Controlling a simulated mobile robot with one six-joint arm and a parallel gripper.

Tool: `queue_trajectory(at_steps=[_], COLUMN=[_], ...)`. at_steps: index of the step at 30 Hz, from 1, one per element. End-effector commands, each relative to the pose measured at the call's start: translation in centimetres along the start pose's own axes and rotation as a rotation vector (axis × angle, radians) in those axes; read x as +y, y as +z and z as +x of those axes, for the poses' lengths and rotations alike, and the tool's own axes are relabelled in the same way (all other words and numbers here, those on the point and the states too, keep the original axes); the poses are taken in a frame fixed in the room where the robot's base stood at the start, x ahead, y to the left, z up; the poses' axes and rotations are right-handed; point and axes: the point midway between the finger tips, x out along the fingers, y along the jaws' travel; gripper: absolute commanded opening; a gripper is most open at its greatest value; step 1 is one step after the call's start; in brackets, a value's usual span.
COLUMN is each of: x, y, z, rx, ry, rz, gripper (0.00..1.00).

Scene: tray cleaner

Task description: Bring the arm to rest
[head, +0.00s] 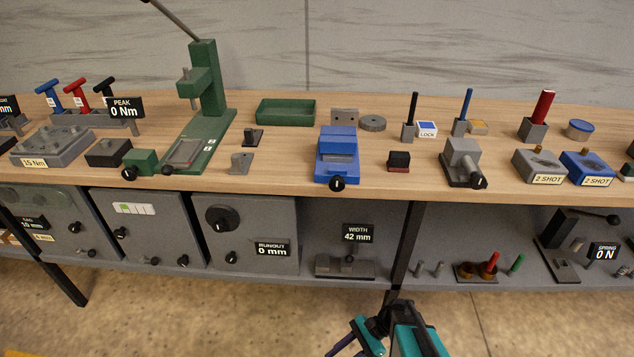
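Part of my arm, in teal, purple and black, shows at the bottom edge of the head view, right of the middle. It is in front of the bench, over the floor as seen from here. I cannot make out the two fingertips of my gripper, so its opening and anything between the fingers are hidden. The visible part of the arm stands apart from the things on the bench top.
A wooden bench (290,172) crosses the view, crowded with fixtures, including a green press (207,80), a blue vise (337,160) and a green tray (285,111). A grey lower shelf (445,280) holds small parts. Speckled floor (220,310) in front is clear.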

Motion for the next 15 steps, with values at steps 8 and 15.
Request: queue_trajectory(at_steps=[8, 15], x=[8.5, 13.2], y=[0.1, -3.2], z=[3.1, 1.2], rx=[0.233, 0.395], ry=[0.294, 0.507], rz=[-0.299, -0.576], gripper=[0.38, 0.38])
